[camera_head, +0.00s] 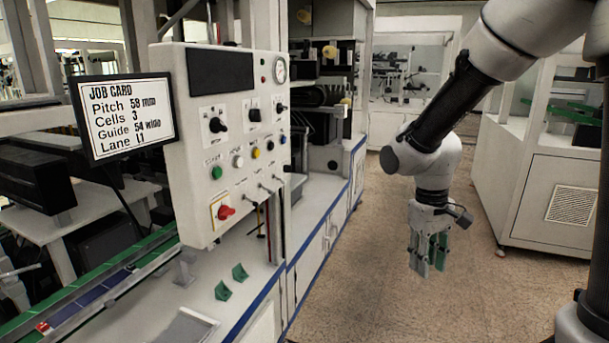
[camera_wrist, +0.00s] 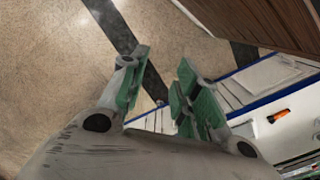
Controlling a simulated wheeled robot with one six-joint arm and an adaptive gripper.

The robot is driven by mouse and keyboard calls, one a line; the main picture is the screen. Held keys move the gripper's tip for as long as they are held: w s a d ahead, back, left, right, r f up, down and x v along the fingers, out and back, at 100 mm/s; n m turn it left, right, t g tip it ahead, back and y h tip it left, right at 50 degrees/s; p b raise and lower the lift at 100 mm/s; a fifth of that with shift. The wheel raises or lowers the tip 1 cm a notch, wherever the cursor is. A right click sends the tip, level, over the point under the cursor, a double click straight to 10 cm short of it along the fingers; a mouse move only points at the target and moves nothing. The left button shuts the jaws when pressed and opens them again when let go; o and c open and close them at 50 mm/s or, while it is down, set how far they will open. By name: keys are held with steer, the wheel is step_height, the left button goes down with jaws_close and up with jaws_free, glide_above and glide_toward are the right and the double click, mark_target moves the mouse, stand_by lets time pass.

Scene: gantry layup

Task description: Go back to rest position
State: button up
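My gripper (camera_head: 428,254) hangs pointing down over the bare floor, to the right of the machine bench in the head view. Its green-padded fingers also show in the wrist view (camera_wrist: 160,85). They are apart with a clear gap between them, and nothing is held. My arm comes in from the upper right and bends down at the elbow. The gripper touches nothing.
A white control panel (camera_head: 228,140) with buttons and a job card screen (camera_head: 125,117) stands at the left. A white cabinet (camera_head: 550,195) stands at right. The floor (camera_head: 400,305) is clear.

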steer(key=s+d+r+m+t, duration=0.2)
steer(key=s+d+r, duration=0.3)
steer(key=s+r, duration=0.2)
steer(key=s+d+r+m+t+y, duration=0.1)
steer(key=s+d+r+m+t, duration=0.1)
steer(key=s+r, duration=0.5)
steer(key=d+t, duration=0.1)
steer(key=d, duration=0.1)
steer(key=shift+d+r, duration=0.35)
steer(key=shift+r, duration=0.05)
stand_by(0.8)
